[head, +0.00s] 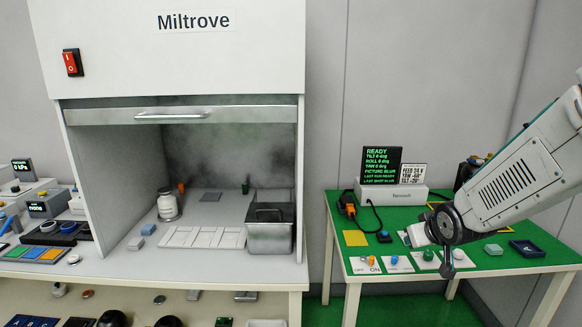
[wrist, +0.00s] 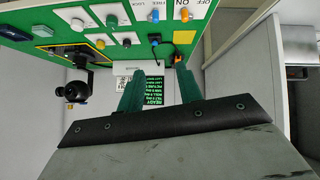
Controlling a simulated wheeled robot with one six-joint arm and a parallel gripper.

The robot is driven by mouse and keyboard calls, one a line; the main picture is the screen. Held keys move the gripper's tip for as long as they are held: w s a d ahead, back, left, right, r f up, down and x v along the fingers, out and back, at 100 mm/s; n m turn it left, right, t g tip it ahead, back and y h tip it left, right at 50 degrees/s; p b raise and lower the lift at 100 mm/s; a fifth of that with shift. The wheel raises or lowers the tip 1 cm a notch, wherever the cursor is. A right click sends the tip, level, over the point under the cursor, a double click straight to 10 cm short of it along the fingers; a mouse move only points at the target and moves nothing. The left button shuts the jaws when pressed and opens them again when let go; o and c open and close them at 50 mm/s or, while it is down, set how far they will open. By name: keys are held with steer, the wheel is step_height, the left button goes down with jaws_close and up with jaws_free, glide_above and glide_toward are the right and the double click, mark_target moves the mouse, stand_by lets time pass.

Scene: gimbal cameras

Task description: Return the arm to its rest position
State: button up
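My arm (head: 515,175) reaches in from the right edge of the head view, its wrist (head: 447,224) low over the green table (head: 350,215). My gripper (wrist: 160,76) shows in the wrist view as two dark green fingers set apart, with nothing held between them. The fingers are not clear in the head view. The wrist view is upside down and looks across the green table towards the black display (wrist: 154,90), partly seen between the fingers.
On the green table stand the white controller with its READY display (head: 381,165), a label card (head: 413,173), an orange-tipped cable (head: 347,205), a yellow pad (head: 355,238), several coloured knobs and a dark blue tray (head: 527,248). A fume cabinet (head: 180,50) holding a metal bin (head: 269,229) stands left.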

steer(key=s+a+r+g, duration=0.1)
steer(key=s+r+g, duration=0.1)
steer(key=s, duration=0.9)
steer(key=s+a+r+m+g, duration=0.1)
steer(key=s+a+r+g, duration=0.1)
steer(key=s, duration=0.9)
steer(key=s+a+r+m+g, duration=0.1)
steer(key=s+r+g, duration=0.3)
steer(key=s, duration=0.7)
steer(key=shift+s+a+r+y, duration=0.2)
steer(key=shift+a+r+y, duration=0.1)
steer(key=shift+a+r, duration=0.25)
